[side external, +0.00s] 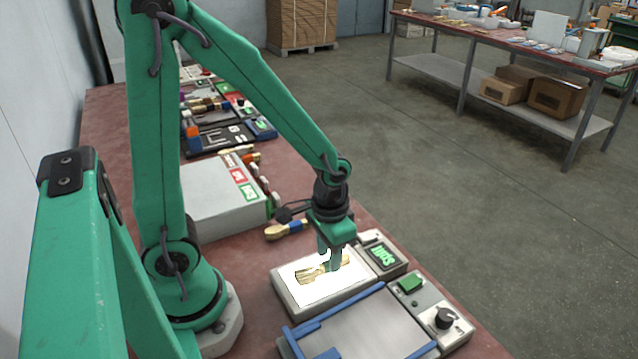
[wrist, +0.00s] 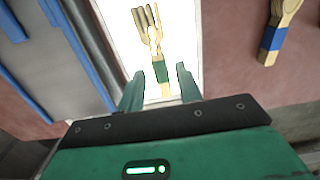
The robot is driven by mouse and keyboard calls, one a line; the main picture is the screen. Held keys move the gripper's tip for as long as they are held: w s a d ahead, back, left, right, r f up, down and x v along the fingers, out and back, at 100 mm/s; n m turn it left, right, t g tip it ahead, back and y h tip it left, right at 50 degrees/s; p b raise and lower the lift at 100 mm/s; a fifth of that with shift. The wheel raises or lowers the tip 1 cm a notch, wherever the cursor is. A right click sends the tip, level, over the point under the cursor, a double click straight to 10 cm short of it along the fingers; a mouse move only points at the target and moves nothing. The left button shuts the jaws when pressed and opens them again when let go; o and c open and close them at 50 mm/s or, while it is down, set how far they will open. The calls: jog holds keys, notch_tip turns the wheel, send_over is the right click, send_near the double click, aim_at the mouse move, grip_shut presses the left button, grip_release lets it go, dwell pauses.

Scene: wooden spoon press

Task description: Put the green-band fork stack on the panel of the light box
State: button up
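The light box (side external: 283,297) has a bright white lit panel (side external: 338,287). The green-band fork stack lies flat on that panel, its wooden tines (side external: 308,275) pointing left in the side view. In the wrist view the fork stack (wrist: 150,38) lies with its tines away from my gripper, and its green band (wrist: 160,71) shows just beyond the fingertips. My gripper (wrist: 158,84) is low over the panel with its fingers apart, one on each side of the handle. Gaps show on both sides. The end of the handle is partly hidden by my gripper.
A blue-band wooden utensil (side external: 285,230) lies on the red table behind the light box. A display with green characters (side external: 383,255) and a control box with a black knob (side external: 445,317) stand right of it. A grey plate with blue rails (side external: 365,335) is in front.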

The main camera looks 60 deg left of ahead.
notch_tip(320, 180, up, 10)
jog(key=shift+r, duration=0.15)
dwell(0.4)
jog(key=shift+r, duration=0.1)
dwell(0.5)
notch_tip(320, 180, up, 8)
jog(key=t, duration=0.6)
send_over(328, 262)
jog(key=s+a, duration=0.2)
jog(key=s, duration=0.3)
jog(key=shift+w+a, duration=0.1)
jog(key=shift+a, duration=0.1)
